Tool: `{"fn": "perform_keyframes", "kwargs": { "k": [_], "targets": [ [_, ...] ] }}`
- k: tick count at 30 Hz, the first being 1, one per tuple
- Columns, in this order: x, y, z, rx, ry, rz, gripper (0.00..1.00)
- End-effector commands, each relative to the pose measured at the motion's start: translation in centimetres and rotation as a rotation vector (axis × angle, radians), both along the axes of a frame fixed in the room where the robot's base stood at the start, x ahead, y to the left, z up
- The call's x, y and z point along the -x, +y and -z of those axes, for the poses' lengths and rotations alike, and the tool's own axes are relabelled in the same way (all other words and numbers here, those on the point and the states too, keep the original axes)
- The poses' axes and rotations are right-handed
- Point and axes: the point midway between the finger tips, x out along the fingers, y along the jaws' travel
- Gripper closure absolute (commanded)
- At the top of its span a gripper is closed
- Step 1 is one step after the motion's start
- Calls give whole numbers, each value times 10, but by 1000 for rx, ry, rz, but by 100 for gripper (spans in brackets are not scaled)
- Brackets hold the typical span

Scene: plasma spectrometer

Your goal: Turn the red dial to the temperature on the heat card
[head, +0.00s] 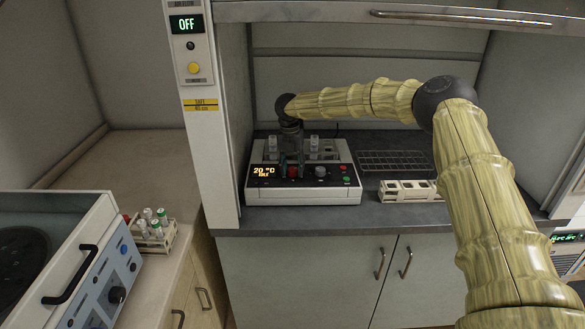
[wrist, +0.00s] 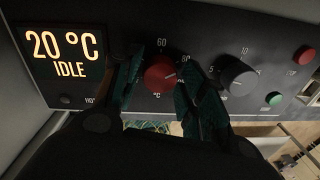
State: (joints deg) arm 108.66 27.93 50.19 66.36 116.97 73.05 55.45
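The red dial (wrist: 160,73) is on the dark front panel of a white heater block (head: 310,196). Its scale shows 60 at the top and about 80 at the upper right; its pale pointer mark points right, toward the 80 side. The red dial (head: 292,172) also shows in the head view, partly behind my gripper (head: 290,160). In the wrist view my gripper (wrist: 162,78) has one green-padded finger on each side of the dial, with small gaps, so it looks open around it. The display (wrist: 66,52) reads 20 °C IDLE. I see no heat card in either view.
A black dial (wrist: 238,76) and red and green buttons sit right of the red dial. Tubes stand in the block's top. A rack (head: 408,191) and wire grid (head: 395,160) lie to the right. The hood's side post (head: 208,130) stands close on the left.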

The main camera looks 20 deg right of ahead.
Motion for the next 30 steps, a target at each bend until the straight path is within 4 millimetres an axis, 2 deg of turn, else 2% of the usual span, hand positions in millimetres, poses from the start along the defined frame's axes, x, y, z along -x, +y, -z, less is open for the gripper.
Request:
{"fn": "perform_keyframes", "kwargs": {
  "k": [10, 14, 17, 30],
  "targets": [
    [0, 0, -1, -1, 0, -1, 46],
    [-1, 1, -8, -1, -2, -1, 46],
    [-1, 1, -20, -1, -2, 0, 46],
    [-3, 4, -97, -1, -3, 1, 46]
  ]
}}
